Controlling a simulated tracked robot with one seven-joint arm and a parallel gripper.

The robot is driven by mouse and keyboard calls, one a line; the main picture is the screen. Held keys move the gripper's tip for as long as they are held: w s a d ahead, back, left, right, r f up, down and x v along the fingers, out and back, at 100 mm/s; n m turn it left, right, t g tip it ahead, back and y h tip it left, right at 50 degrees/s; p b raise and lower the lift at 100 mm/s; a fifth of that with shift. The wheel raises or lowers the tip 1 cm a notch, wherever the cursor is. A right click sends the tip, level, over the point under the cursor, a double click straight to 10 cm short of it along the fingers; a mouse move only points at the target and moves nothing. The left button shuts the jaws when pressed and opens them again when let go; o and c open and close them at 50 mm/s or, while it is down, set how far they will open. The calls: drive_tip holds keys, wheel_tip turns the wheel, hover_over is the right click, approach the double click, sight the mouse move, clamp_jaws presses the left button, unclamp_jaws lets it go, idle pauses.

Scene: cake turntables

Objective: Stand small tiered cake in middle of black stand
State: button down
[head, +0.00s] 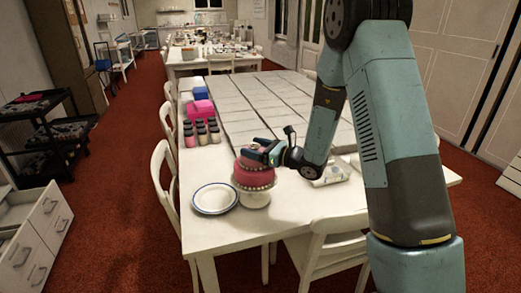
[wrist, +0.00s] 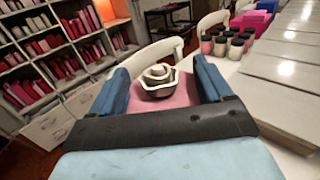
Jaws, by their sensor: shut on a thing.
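The small tiered cake (head: 254,179) is pink with a row of pale beads around it. In the head view it appears upright over a white pedestal stand (head: 255,199); I cannot tell whether it rests on it. My gripper (head: 258,153) is shut on the cake's upper part, coming in from the right. In the wrist view the cake's pink top (wrist: 180,92) lies between my two blue fingers (wrist: 165,90), with a pale, dark-edged ornament on it. I cannot make out a black stand in either view.
A white plate with a dark rim (head: 215,198) lies left of the cake. Several jars (head: 202,132) and pink and blue boxes (head: 201,107) stand behind it. Grey panels (head: 265,108) cover the table's middle. White chairs (head: 336,246) line the table edges.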

drive_tip(key=shift+f, duration=0.25)
unclamp_jaws()
